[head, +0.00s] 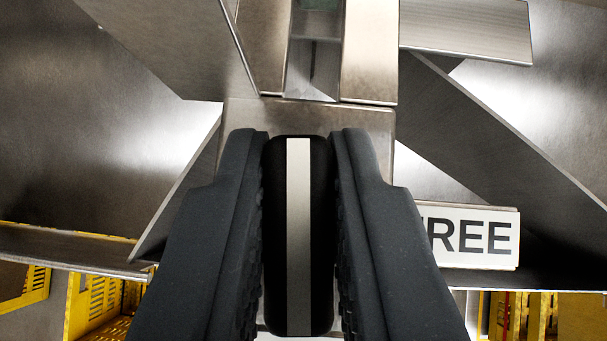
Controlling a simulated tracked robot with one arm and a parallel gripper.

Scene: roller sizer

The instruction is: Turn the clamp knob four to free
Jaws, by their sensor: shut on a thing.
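The clamp knob (299,230) is a black, rounded bar with a pale stripe down its middle. It stands upright in the picture, in the centre of the head view. My gripper (300,200) is shut on it, with one dark ribbed finger against each side. A white label (480,238) to the right reads "REE"; its left end is hidden behind my right finger. The knob's number does not show. The knob sits in front of a metal block (350,119), and its mounting is hidden behind it.
Slanting metal plates (500,130) surround the knob on both sides. A metal bar (470,28) juts in at the upper right. Yellow perforated frames (100,295) show low on the left, with more yellow parts (545,315) low on the right.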

